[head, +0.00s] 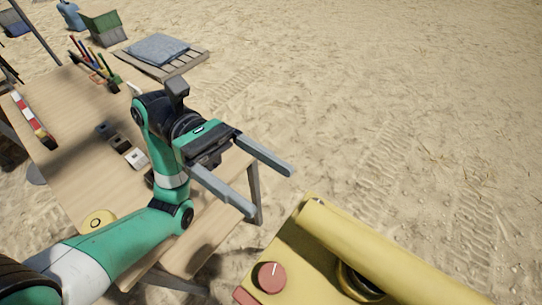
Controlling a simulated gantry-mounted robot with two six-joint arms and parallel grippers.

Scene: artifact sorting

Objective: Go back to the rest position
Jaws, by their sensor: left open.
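My left gripper (272,182) is open and empty, with its two grey fingers spread apart. It hangs in the air past the right edge of the wooden table (75,148) and points to the right. My green left arm comes in from the lower left and hides part of the table. My right gripper is not in view.
Several small blocks (137,158) lie on the table near my left arm. A red and white scale bar (33,117), a holder with coloured tools (95,62) and a yellow round item (98,220) are also there. A pallet with grey cloth (158,49) lies on sand behind.

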